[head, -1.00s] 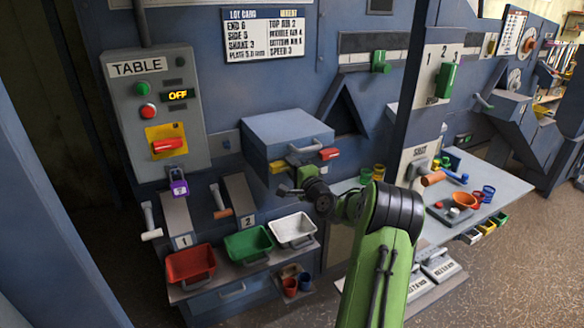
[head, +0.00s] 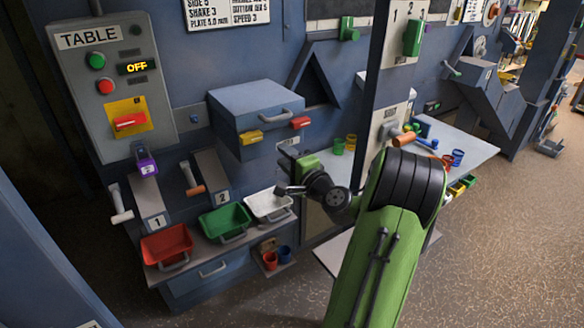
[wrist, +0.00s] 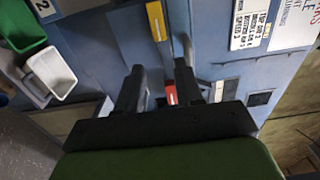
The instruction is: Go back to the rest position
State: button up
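My gripper (wrist: 160,84) shows in the wrist view with its two dark fingers apart and nothing held between them. In the head view the hand (head: 306,164) is a small green and dark shape in front of the blue cabinet, right of the drawer box (head: 258,108); its fingers are too small to make out there. In the wrist view a red latch (wrist: 171,95) shows behind the gap between the fingers. I cannot tell how far away it is. My green arm rises from the bottom of the head view, bent at the elbow.
A red tray (head: 167,243), a green tray (head: 224,219) and a white tray (head: 269,205) stand on the ledge below two numbered chutes. The control panel (head: 112,83) reads OFF. A post (head: 383,75) and side table (head: 468,148) stand to the right. Floor at right is open.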

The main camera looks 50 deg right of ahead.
jog(key=shift+v, duration=1.75)
jog(key=shift+w, duration=0.1)
